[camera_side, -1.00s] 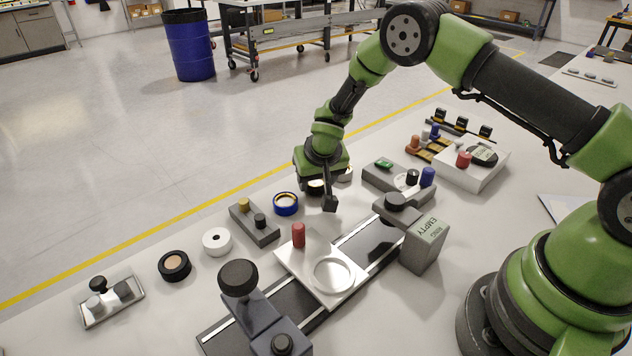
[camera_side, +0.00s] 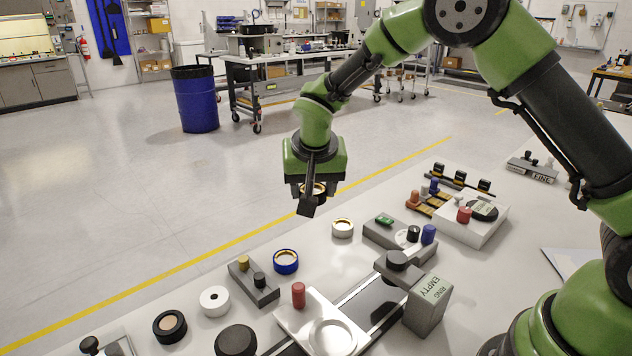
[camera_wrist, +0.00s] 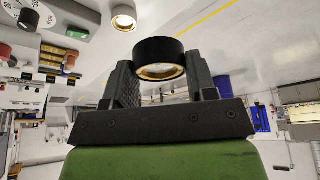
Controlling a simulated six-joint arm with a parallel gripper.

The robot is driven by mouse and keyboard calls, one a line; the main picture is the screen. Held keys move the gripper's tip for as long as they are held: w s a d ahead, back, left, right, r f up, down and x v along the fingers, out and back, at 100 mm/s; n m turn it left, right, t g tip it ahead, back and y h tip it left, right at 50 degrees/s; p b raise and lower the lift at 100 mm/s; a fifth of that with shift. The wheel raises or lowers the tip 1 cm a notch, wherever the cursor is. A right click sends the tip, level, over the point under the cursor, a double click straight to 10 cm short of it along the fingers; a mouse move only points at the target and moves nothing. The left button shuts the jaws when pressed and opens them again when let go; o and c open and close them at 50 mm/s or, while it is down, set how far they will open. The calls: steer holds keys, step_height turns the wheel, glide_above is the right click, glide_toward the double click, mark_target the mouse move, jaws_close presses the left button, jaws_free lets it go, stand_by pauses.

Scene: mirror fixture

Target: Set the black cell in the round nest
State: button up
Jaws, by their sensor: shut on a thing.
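My gripper (camera_side: 312,193) is shut on a black cell (camera_wrist: 158,52), a short black ring with a gold-coloured inside. The cell also shows between the fingers in the side view, partly hidden by a finger. It is held in the air above the far edge of the table, clear of everything. In the wrist view the two fingers of my gripper (camera_wrist: 160,75) stand at its left and right sides. The round nest (camera_side: 333,336) is a circular recess in a white plate at the bottom middle of the side view, with nothing seen in it.
A red knob (camera_side: 298,295) stands on the nest plate. A grey block marked "EMPTY RING" (camera_side: 427,304) stands to its right. A blue ring (camera_side: 286,261), a white ring (camera_side: 214,301), another black ring (camera_side: 169,326) and a white gold-lined ring (camera_side: 342,228) line the far side.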

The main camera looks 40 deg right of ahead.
steer(key=s+a+m+g+h, duration=0.2)
steer(key=s+a+m, duration=0.5)
steer(key=s+m, duration=0.1)
steer(key=m+g, duration=0.3)
steer(key=m, duration=0.4)
glide_above(340, 336)
steer(key=a, duration=0.1)
steer(key=f, duration=0.6)
steer(key=shift+w+a, duration=0.1)
steer(key=shift+w, duration=0.2)
steer(key=shift+y, duration=0.3)
steer(key=shift+f, duration=2.25)
steer(key=shift+f, duration=0.7)
steer(key=o, duration=1)
steer(key=shift+o, duration=0.6)
steer(key=shift+o, duration=1.3)
